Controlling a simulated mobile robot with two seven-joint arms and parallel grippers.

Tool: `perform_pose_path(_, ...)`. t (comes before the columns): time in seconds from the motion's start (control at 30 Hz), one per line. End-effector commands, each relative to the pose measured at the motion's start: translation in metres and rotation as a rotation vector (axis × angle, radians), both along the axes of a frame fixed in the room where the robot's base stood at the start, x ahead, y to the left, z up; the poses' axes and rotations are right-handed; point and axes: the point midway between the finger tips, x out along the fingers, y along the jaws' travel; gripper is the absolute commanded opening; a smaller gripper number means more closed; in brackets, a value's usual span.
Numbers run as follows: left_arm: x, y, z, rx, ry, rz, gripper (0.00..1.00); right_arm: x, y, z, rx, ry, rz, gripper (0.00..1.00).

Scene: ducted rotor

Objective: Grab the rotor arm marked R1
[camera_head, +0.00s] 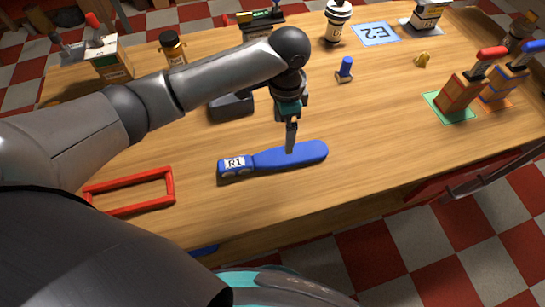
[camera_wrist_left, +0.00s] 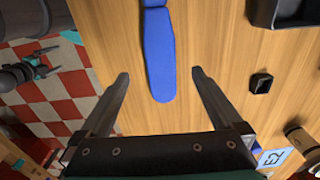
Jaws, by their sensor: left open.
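In the left wrist view the blue rotor arm (camera_wrist_left: 160,60) runs between the two spread fingers (camera_wrist_left: 158,74), with a gap on each side. The gripper is open and empty. A small grey and teal gripper, apparently my right one (camera_wrist_left: 48,62), shows over the floor; its jaws are too small to judge.
A red frame (camera_head: 131,209) lies left of the rotor arm. Blocks with red and blue handles stand on a green mat (camera_head: 436,106) and an orange mat at right. Table is clear right of the rotor arm.

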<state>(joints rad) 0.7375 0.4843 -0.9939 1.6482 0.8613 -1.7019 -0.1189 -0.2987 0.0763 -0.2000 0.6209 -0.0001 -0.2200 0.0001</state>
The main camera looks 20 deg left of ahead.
Motion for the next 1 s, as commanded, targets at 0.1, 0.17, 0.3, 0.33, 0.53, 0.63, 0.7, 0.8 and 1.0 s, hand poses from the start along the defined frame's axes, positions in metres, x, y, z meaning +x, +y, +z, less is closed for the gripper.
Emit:
perform_pose_path(0.1,0.0,0.0,-0.028,0.001,0.002,0.001,1.0,-0.001,0.0,-0.009,0.0,0.002,0.0,1.0)
perform_pose_path(0.17,-0.001,0.0,-0.038,0.001,0.002,0.0,1.0,-0.001,0.0,-0.011,0.0,0.002,0.0,1.0)
perform_pose_path(0.3,0.0,0.0,-0.051,0.0,-0.001,0.0,1.0,-0.002,0.0,-0.014,-0.001,0.003,0.001,1.0)
perform_pose_path(0.33,0.0,0.0,-0.053,-0.001,-0.003,0.0,1.0,-0.002,0.0,-0.014,-0.001,0.003,0.001,1.0)
perform_pose_path(0.53,-0.002,0.002,-0.072,0.0,0.0,-0.001,1.0,-0.002,-0.002,-0.019,-0.003,0.003,0.002,1.0)
perform_pose_path(0.63,-0.004,0.005,-0.088,0.0,0.0,0.0,1.0,-0.002,-0.003,-0.024,-0.004,0.003,0.002,1.0)
perform_pose_path(0.7,-0.004,0.004,-0.097,0.0,0.0,0.0,1.0,-0.002,-0.003,-0.027,-0.004,0.003,0.002,1.0)
perform_pose_path(0.8,-0.003,0.004,-0.105,0.0,-0.002,-0.001,1.0,-0.002,-0.003,-0.029,-0.004,0.003,0.002,1.0)
perform_pose_path(1.0,-0.003,0.004,-0.106,0.0,-0.004,-0.001,1.0,-0.002,-0.003,-0.028,-0.004,0.003,0.002,1.0)
